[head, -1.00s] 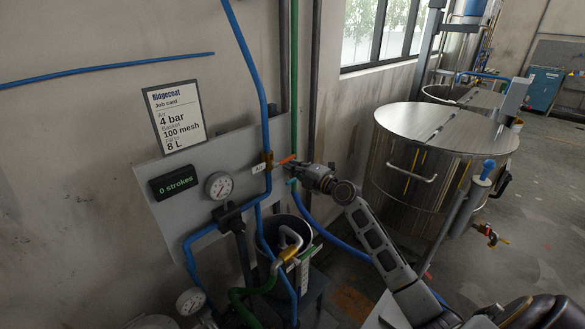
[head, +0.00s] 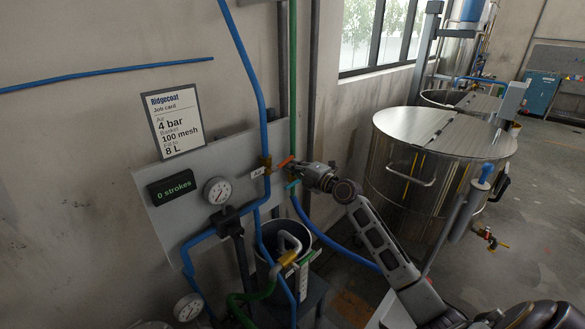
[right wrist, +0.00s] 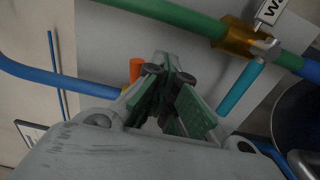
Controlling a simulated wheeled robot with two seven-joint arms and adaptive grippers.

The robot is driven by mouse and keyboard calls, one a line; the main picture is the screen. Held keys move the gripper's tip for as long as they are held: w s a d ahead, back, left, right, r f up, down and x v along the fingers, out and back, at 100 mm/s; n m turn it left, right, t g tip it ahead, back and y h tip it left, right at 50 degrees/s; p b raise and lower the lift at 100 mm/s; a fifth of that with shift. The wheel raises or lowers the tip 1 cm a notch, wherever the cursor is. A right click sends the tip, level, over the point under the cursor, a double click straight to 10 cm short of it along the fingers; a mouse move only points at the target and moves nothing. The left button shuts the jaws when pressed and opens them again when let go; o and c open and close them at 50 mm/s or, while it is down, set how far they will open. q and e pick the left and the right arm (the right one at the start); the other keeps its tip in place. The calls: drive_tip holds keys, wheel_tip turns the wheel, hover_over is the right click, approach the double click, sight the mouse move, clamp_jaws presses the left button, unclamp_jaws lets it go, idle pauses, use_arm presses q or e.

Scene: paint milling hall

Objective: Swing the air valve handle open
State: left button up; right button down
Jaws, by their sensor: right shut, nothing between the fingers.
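The air valve's orange handle (head: 285,162) sticks out to the right from its brass valve body (head: 265,163) on the blue pipe, beside a small white tag. My right gripper (head: 297,168) is just right of the handle, its fingers pointing at the panel. In the right wrist view the gripper (right wrist: 172,72) is shut and empty. The orange handle (right wrist: 136,70) stands close beside its fingers on the left there; whether they touch I cannot tell. My left gripper is not in view.
A teal handle (head: 292,184) sits just below the orange one; it also shows in the wrist view (right wrist: 240,88). A gauge (head: 217,190) and a "0 strokes" display (head: 172,187) are on the grey panel. A bucket (head: 312,238) stands below. A steel tank (head: 400,165) stands at right.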

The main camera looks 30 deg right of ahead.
sight(292, 158)
drive_tip(key=shift+r, duration=0.9)
drive_tip(key=shift+a+r, duration=0.1)
drive_tip(key=shift+r, duration=0.6)
